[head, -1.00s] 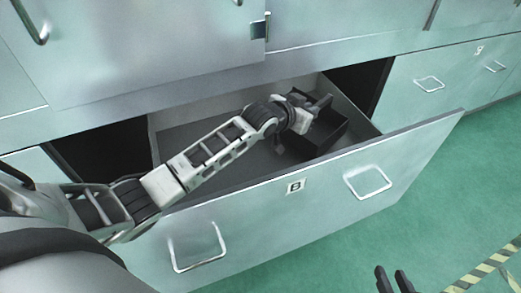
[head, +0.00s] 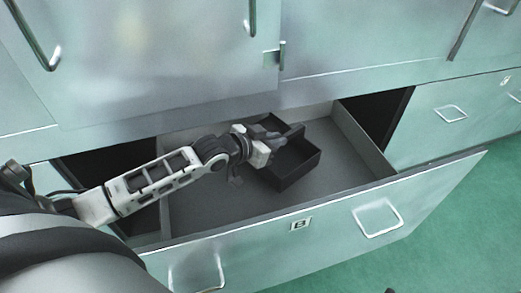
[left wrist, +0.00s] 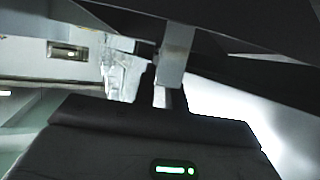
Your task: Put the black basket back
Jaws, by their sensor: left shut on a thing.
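The black basket (head: 298,170) is an open rectangular box inside the open drawer marked B (head: 222,208), around the middle of its length and towards the back. My left gripper (head: 284,136) reaches in from the left and is shut on the basket at its back left side. I cannot tell whether the basket touches the drawer floor. In the left wrist view the gripper body with a green light fills the bottom, and a dark surface crosses the top; I cannot tell which part it is. Of my right gripper, only a dark tip shows at the bottom edge of the head view.
The drawer front (head: 330,215) has two metal handles. Bare drawer floor lies right and left of the basket. The cabinet face (head: 150,60) rises close behind the arm. Another closed drawer (head: 450,125) is at the right, above green floor (head: 440,235).

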